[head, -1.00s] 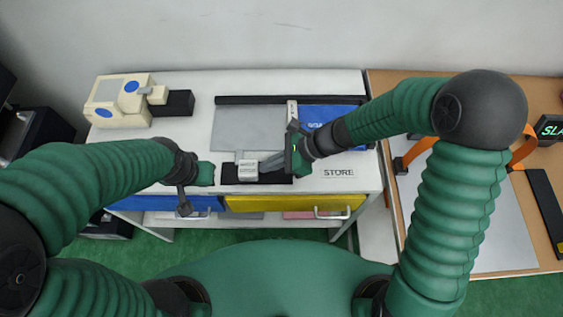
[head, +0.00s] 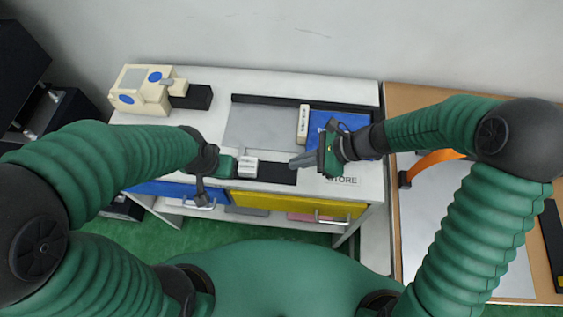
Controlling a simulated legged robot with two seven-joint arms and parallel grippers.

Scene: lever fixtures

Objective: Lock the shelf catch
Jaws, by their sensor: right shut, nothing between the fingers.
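On the white worktop, a small pale block (head: 247,166) sits on a black track (head: 277,173); its lettering is too small to read. A longer pale bar (head: 303,125) stands between a grey panel and a blue panel; its label is not readable either. I cannot tell which of the two is the shelf catch. My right gripper (head: 300,161) is shut and empty over the right end of the track, apart from the block. My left gripper (head: 228,166) is just left of the block, close to or touching it; its fingers are not clear.
A cream machine (head: 145,92) with blue buttons stands at the back left. The grey panel (head: 255,128) and blue panel (head: 325,120) lie behind the track. Below the worktop's front edge are a blue drawer (head: 165,189) and a yellow drawer (head: 285,201). A brown board is at right.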

